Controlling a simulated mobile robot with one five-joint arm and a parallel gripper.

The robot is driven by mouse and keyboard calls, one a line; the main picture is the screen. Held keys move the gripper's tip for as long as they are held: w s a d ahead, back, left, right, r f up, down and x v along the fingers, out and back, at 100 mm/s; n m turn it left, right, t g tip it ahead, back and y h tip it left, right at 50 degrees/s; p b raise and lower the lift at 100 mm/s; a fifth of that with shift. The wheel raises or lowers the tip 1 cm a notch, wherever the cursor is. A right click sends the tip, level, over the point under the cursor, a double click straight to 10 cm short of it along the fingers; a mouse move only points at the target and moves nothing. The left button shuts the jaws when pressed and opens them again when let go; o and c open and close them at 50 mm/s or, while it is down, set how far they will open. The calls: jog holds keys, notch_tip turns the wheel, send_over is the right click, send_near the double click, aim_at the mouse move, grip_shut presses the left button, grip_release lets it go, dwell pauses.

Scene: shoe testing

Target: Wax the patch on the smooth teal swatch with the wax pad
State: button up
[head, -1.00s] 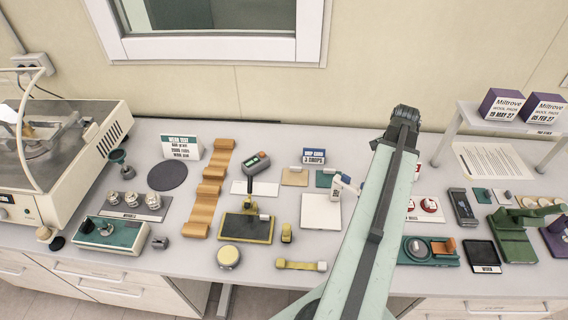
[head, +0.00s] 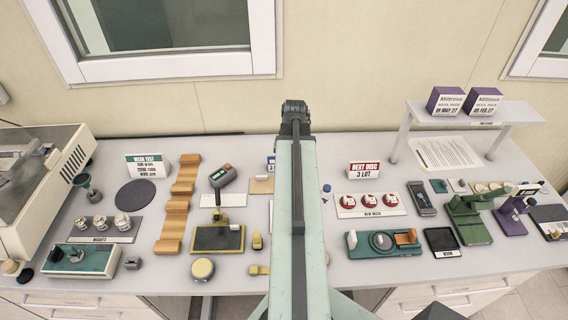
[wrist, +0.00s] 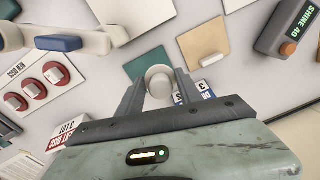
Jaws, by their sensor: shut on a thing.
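My gripper (wrist: 159,88) is shut on a pale round piece (wrist: 159,76), which appears to be the wax pad. In the wrist view it is in front of the teal swatch (wrist: 139,65) and hides part of it, so the patch cannot be made out. I cannot tell whether the pad touches the swatch. In the head view my arm hides the gripper, the pad and the teal swatch.
A tan swatch (wrist: 203,42) with a small white block lies close beside the teal one. A white and blue bottle (wrist: 85,42) lies near on the other side. A drops sign (wrist: 194,92), a shine meter (wrist: 290,28) and a red disc board (head: 370,204) stand around.

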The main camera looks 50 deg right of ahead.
jog(key=shift+w+a+r+n, duration=0.55)
jog(key=shift+a+n, duration=0.25)
jog(key=shift+n, duration=0.1)
notch_tip(320, 180, down, 8)
jog(key=b, duration=0.7)
jog(key=shift+s+r, duration=0.1)
jog(key=shift+r, duration=0.1)
jog(key=shift+d, duration=0.2)
